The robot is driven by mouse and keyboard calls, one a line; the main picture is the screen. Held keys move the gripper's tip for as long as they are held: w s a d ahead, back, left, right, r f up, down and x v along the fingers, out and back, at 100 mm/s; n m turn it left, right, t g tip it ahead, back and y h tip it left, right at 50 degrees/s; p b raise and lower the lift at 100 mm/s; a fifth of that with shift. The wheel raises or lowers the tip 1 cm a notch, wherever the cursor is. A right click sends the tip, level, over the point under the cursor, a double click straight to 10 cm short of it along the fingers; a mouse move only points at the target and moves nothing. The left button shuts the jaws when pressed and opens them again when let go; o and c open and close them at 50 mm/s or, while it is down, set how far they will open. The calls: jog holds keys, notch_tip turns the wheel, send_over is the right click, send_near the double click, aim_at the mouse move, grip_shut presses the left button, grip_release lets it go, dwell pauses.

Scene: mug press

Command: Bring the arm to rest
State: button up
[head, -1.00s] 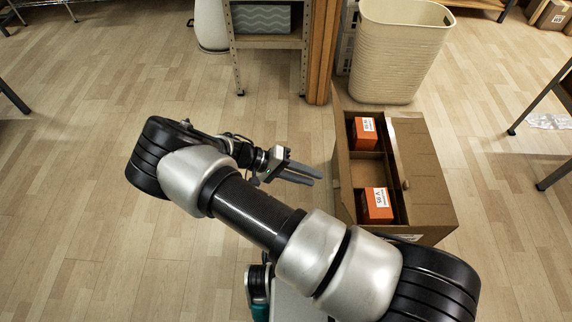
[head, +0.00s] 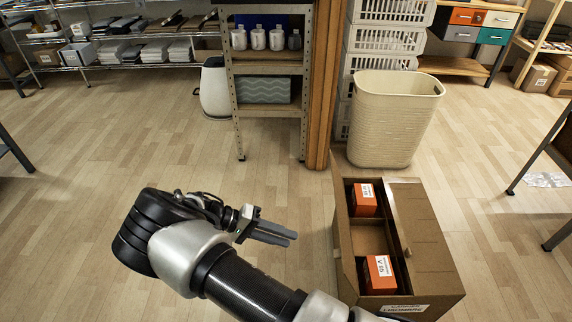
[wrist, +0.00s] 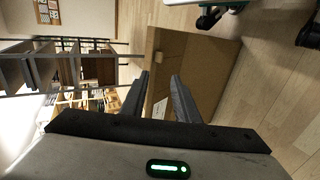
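My arm (head: 250,290) reaches from the bottom of the head view and bends back toward the right at its wrist. My gripper (head: 293,239) points right, left of the cardboard carton and apart from it. In the wrist view my gripper (wrist: 159,75) shows two dark fingers with a gap between them and nothing held. The cardboard carton (head: 422,245) stands on the floor with its top open. One orange box (head: 363,199) sits in its far compartment and another orange box (head: 379,274) in its near one. The carton's side (wrist: 205,65) also shows beyond the fingers in the wrist view.
A cream bin (head: 395,120) stands behind the carton. A metal shelf (head: 268,70) and a wooden post (head: 322,90) stand at the back centre. Table legs (head: 535,165) stand at the right. The floor (head: 90,180) left of my arm is clear.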

jog(key=s+d+r+g+y, duration=0.1)
jog(key=d+r+y, duration=0.2)
jog(key=r, duration=0.5)
jog(key=d+r+m+y, duration=0.15)
jog(key=r+y, duration=0.25)
jog(key=r, duration=0.4)
jog(key=s+d+r+g+y, duration=0.1)
jog(key=d+r+y, duration=0.2)
jog(key=r, duration=0.5)
jog(key=s+d+r+n+t+y, duration=0.2)
jog(key=s+d+r+t, duration=0.6)
jog(key=s+r, duration=0.55)
notch_tip(320, 180, up, 26)
jog(key=d+p, duration=0.1)
jog(key=p, duration=2.4)
jog(key=shift+d+m, duration=0.2)
jog(key=shift+m, duration=0.15)
